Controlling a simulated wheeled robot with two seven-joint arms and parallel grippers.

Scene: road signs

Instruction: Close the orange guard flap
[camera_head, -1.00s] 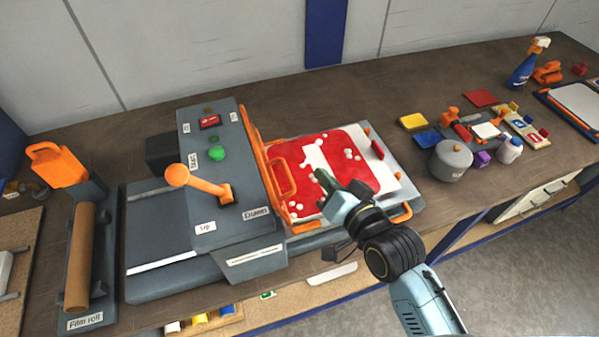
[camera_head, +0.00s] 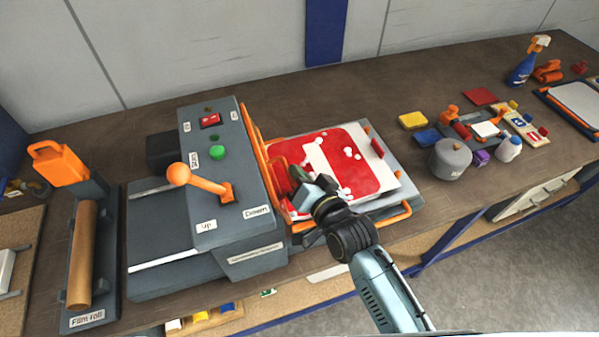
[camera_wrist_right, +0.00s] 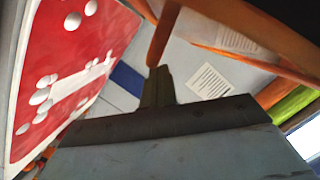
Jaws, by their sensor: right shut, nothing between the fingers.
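The orange guard flap (camera_head: 258,147) is a barred frame standing raised along the right side of the grey press (camera_head: 230,180), at the edge of the bed. My right gripper (camera_head: 298,173) is shut and empty, over the left part of the red and white sign plate, close beside the flap's bars. It hides part of the flap. In the right wrist view, an orange bar (camera_wrist_right: 164,35) reaches the dark fingertips (camera_wrist_right: 158,78); I cannot tell whether they touch. My left gripper is not in view.
The red sign plate (camera_head: 360,165) with white blobs lies on the press bed, which has an orange handle (camera_head: 395,216) at its front right. An orange lever (camera_head: 200,181) stands on the press. A grey pot (camera_head: 450,160) and coloured blocks stand further right.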

